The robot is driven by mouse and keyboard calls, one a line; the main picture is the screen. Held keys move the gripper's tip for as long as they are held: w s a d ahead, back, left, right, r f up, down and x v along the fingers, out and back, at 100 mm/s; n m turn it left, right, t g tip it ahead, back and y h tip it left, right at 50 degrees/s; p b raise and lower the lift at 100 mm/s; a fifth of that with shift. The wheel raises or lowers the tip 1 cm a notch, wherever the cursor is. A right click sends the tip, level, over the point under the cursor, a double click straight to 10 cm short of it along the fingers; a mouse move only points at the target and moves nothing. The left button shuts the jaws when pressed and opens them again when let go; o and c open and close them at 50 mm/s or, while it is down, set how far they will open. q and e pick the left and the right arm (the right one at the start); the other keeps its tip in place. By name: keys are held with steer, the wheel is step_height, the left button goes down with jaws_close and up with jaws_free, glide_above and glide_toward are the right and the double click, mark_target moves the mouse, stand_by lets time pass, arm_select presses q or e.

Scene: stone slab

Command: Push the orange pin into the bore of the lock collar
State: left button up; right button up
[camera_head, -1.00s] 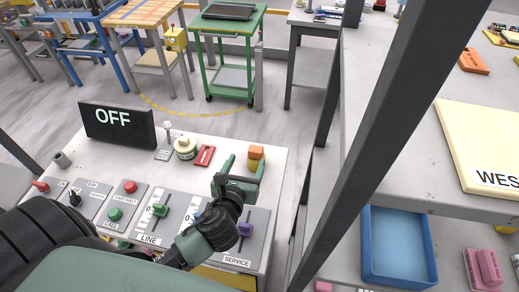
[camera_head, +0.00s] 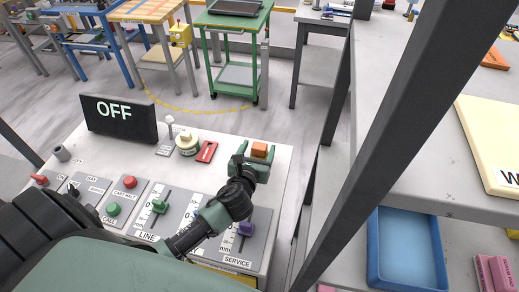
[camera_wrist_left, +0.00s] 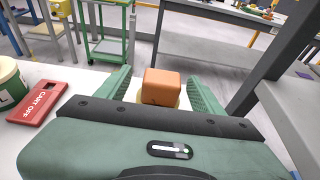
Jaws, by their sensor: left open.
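The orange pin (camera_head: 259,150) stands at the right back edge of the white control table. It shows as a block-like head in the left wrist view (camera_wrist_left: 161,86). A pale yellow rim, likely the lock collar (camera_wrist_left: 177,102), shows just around the pin's foot; its bore is hidden, so I cannot tell how deep the pin sits. My left gripper (camera_head: 256,156) is open, its green fingers on either side of the pin. In the left wrist view there is a gap to each finger (camera_wrist_left: 160,88). My right gripper is not in view.
A red CART OFF tag (camera_head: 206,152) and a round cream part (camera_head: 187,143) lie left of the gripper. The OFF display (camera_head: 119,118) stands behind the control panels. A dark post (camera_head: 400,120) rises on the right, near a blue tray (camera_head: 408,250).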

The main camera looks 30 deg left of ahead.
arm_select(q)
steer(key=x, duration=0.4)
steer(key=shift+w+d+f, duration=0.1)
steer(key=shift+d, duration=0.05)
jaws_close()
